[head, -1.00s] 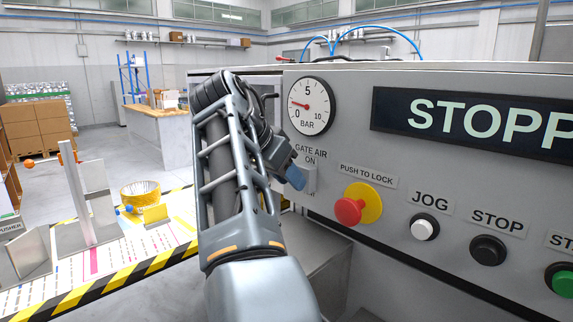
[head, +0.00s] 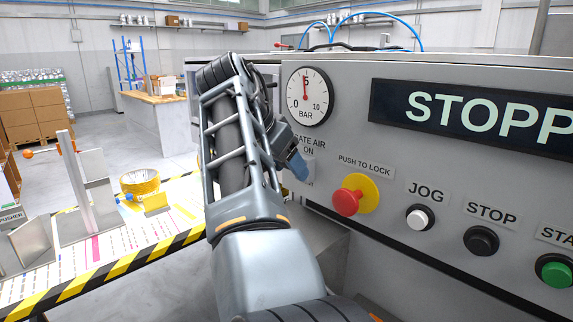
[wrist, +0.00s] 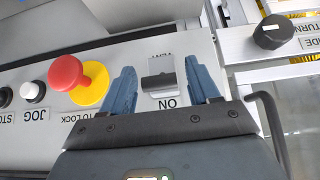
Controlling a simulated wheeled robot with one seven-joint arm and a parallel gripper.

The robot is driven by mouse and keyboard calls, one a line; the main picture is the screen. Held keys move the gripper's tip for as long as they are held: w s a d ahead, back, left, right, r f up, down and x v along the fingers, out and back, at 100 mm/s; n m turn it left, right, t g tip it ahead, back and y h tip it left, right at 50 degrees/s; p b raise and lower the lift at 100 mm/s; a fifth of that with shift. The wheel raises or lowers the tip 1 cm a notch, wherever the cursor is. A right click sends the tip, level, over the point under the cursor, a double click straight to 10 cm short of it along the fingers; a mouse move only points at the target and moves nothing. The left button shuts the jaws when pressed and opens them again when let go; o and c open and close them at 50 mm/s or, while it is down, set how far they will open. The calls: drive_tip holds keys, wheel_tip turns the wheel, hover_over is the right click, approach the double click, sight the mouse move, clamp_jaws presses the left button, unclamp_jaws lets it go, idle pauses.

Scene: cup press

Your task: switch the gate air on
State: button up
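In the head view my gripper (head: 298,166) is at the panel just below the GATE AIR ON label and hides most of the switch. The round pressure gauge (head: 307,97) above has its needle pointing up near 5 bar. I cannot tell whether a finger touches the lever.
A red push-to-lock button on a yellow disc (head: 357,195) sits close right of my gripper. White JOG (head: 420,217), black STOP (head: 481,240) and green (head: 555,271) buttons follow. The display (head: 480,115) reads STOPP, cut off. A striped-edge table (head: 110,272) stands left.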

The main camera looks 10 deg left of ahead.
drive_tip(key=v, duration=0.7)
drive_tip(key=shift+s+r, duration=0.2)
drive_tip(key=shift+r, duration=0.1)
drive_tip(key=shift+a, duration=0.15)
